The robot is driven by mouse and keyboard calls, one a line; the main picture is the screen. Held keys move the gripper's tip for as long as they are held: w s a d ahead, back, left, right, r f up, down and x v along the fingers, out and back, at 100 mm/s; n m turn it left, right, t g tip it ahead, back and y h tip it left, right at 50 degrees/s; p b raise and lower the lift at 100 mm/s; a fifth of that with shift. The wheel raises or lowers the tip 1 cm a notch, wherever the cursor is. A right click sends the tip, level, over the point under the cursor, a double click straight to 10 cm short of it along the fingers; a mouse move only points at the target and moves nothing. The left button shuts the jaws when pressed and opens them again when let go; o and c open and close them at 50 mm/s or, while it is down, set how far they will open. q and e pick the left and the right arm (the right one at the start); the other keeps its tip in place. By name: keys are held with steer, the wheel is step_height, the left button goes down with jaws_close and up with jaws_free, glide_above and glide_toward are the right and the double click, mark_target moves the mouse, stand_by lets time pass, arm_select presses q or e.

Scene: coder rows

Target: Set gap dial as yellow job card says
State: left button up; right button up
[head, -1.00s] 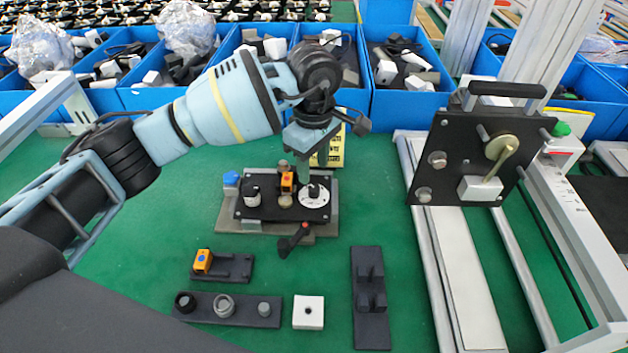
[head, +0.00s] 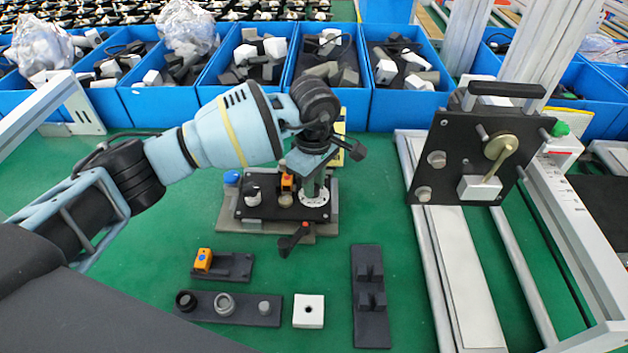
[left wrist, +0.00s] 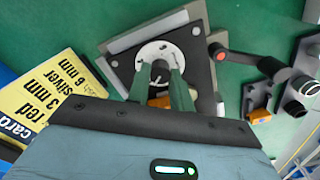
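The gap dial, a white disc (head: 313,199) with a black knob, sits at the right end of a black plate (head: 262,212) on a grey base. My left gripper (head: 312,190) points down over it. In the left wrist view its two fingers (left wrist: 160,68) stand apart at the disc (left wrist: 150,50), around the knob, which they mostly hide. I cannot see firm contact. The yellow job card (head: 338,150) stands behind the gripper, partly covered. In the left wrist view the card (left wrist: 45,105) reads "red 3 mm" and "silver 6 mm". My right gripper is out of view.
Black holders (head: 240,310), a white block (head: 308,312) and a black stand (head: 370,300) lie nearer. A crank panel (head: 455,160) stands right. Blue bins line the back.

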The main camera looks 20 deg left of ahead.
arm_select(q)
steer(key=shift+c, duration=1.1)
jaws_close()
steer(key=shift+f+m+b, duration=0.1)
steer(key=shift+m+b, duration=0.45)
steer(key=shift+m, duration=0.65)
steer(key=m+b, duration=0.1)
steer(key=m, duration=0.2)
steer(key=shift+m+b, duration=0.65)
steer(key=shift+m, duration=0.45)
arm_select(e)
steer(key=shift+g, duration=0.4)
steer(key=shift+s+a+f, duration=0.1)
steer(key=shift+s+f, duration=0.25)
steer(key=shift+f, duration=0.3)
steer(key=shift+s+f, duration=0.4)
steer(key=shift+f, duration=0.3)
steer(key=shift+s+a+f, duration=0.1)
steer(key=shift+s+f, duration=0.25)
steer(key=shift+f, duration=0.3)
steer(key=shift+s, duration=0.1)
arm_select(q)
steer(key=o, duration=0.9)
jaws_free()
steer(key=shift+o, duration=0.2)
